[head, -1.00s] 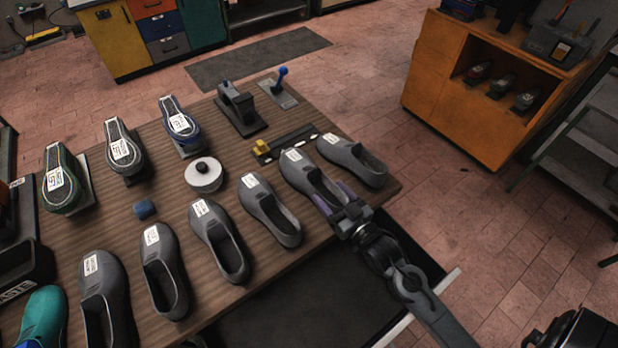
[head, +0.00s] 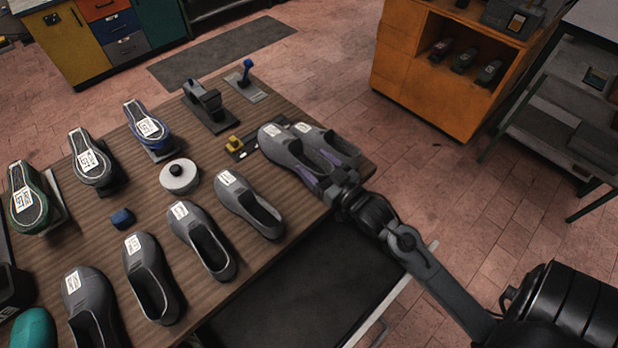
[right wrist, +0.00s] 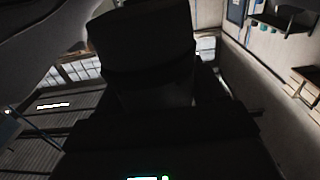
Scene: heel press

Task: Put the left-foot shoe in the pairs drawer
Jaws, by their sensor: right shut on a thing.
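The right wrist view is mostly dark and does not show the shoe clearly. My left gripper is out of view.
Several more grey shoes (head: 249,205) stand in a row on the wooden table (head: 150,215). Behind them are shoe forms on stands (head: 91,160), a white round disc (head: 179,176), a blue block (head: 122,218) and a dark press (head: 207,104). An orange cabinet (head: 420,90) stands beyond.

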